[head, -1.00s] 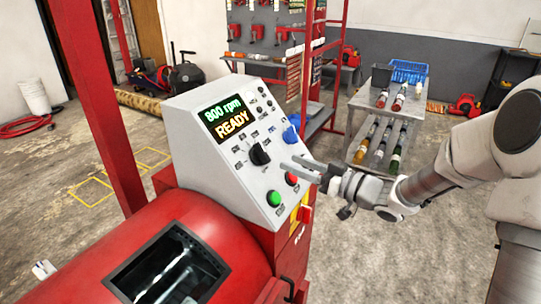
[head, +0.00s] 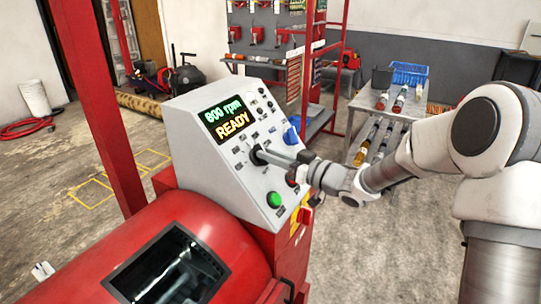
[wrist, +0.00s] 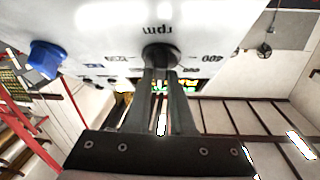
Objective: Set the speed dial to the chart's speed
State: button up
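The slanted white control panel (head: 190,130) stands on the red machine, and its display (head: 230,118) reads 800 rpm and READY. The black speed dial (head: 255,156) is below the display, partly covered by my gripper (head: 264,154). In the wrist view the dial (wrist: 160,55) appears upside down under an "rpm" label, with the number 400 to its right. My gripper's fingertips (wrist: 160,72) are at the dial, with a narrow gap between the fingers. Whether they press on the knob is unclear. I cannot make out a speed chart.
A blue knob (head: 290,135) is right of the dial, and it also shows in the wrist view (wrist: 46,58). The red drum (head: 90,245) is in front.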

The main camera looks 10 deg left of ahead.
grip_shut()
jog(key=shift+w+n+g+y, duration=0.1)
jog(key=shift+n+g+y, duration=0.4)
jog(key=shift+n+g, duration=0.7)
jog(key=shift+n, duration=0.3)
jog(key=o, duration=0.5)
grip_release()
jog(key=shift+o, duration=0.2)
jog(key=shift+d, duration=0.15)
jog(key=p+v, duration=0.1)
jog(key=v, duration=1.6)
jog(key=shift+s, duration=0.35)
